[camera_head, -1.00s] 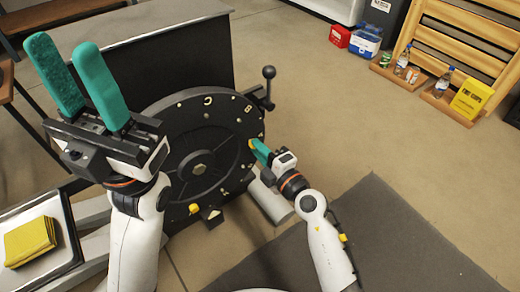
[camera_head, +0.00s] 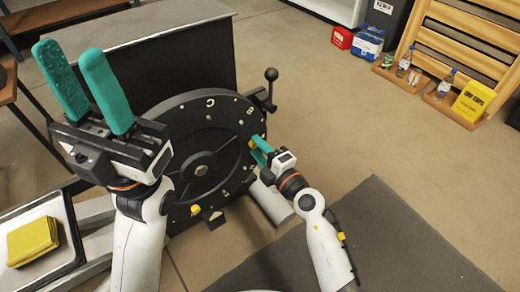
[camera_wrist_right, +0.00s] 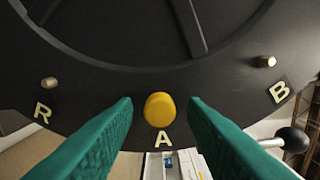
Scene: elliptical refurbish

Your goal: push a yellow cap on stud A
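The large black wheel (camera_head: 165,150) stands upright with studs and letters around its rim. A yellow cap (camera_wrist_right: 159,110) sits on the rim just above the letter A (camera_wrist_right: 163,138), covering the stud there; it also shows in the head view (camera_head: 252,144). How far it is pushed on cannot be told. My right gripper (camera_wrist_right: 160,104) is open, with a green finger on each side of the cap and a gap on both sides; the head view shows it (camera_head: 259,147) at the wheel's right edge. My left gripper (camera_head: 69,50) is open and empty, raised left of the wheel.
Bare studs show near B (camera_wrist_right: 266,62) and R (camera_wrist_right: 49,83). Another yellow cap (camera_head: 195,209) is at the wheel's bottom. A black-knobbed lever (camera_head: 270,74) stands at the upper right. A tray (camera_head: 68,262) holds a yellow stack (camera_head: 32,241). A yellow box (camera_head: 473,101) is far right.

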